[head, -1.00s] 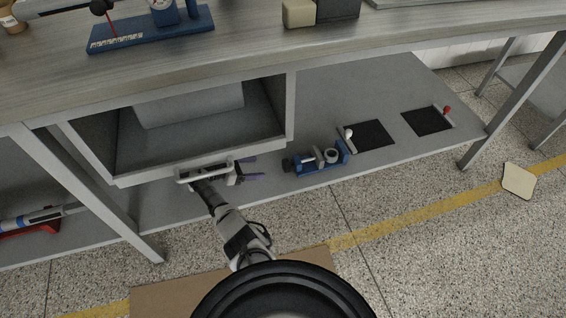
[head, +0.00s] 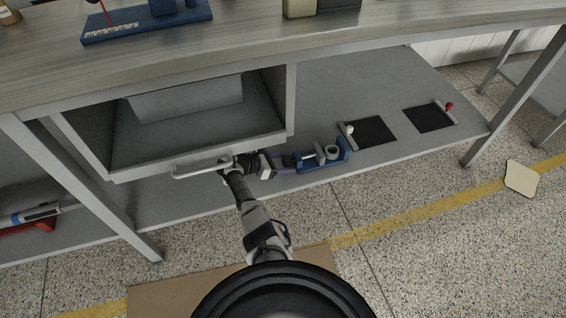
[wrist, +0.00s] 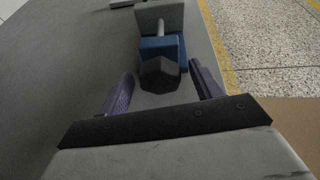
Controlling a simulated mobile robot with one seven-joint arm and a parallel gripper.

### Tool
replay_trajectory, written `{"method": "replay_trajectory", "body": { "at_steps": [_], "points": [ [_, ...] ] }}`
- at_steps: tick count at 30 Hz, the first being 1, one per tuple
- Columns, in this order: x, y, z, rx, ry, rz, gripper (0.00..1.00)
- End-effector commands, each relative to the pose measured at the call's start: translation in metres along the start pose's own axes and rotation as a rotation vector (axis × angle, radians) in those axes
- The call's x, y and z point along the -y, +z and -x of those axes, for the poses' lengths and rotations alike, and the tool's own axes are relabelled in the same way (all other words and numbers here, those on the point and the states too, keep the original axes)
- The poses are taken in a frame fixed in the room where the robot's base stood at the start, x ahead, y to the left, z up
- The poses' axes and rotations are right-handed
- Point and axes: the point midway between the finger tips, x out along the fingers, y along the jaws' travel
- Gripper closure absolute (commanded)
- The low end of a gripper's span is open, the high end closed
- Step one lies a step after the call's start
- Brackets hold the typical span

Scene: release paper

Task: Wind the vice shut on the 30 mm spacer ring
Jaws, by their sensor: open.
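From this view I cannot tell how closely the jaws meet the ring. In the wrist view the vice's dark faceted knob (wrist: 160,73) faces me, with the blue body (wrist: 158,46) and a grey jaw (wrist: 159,17) behind it. My gripper (head: 286,163) is at the knob end of the vice. In the wrist view my gripper (wrist: 163,88) is open, its purple fingers on either side of the knob, with gaps showing. The ring is hidden there.
Two black mats, one with a white-knobbed lever (head: 349,130) and one with a red-knobbed lever (head: 449,106), lie right of the vice. The shelf's front edge is close.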

Motion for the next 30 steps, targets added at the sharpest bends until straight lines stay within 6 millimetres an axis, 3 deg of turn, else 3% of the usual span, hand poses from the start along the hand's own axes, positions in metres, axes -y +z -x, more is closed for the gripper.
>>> {"method": "replay_trajectory", "body": {
  "at_steps": [1, 11, 20, 30],
  "points": [
    [0.0000, 0.0001, 0.0001, 0.000, 0.000, 0.000, 0.38],
    [0.0000, -0.0001, 0.0003, 0.000, 0.000, 0.000, 0.80],
    [0.0012, 0.0001, 0.0006, 0.004, 0.017, -0.043, 0.80],
    [0.0026, -0.0006, 0.0004, 0.025, 0.103, -0.253, 0.80]
  ]
}}
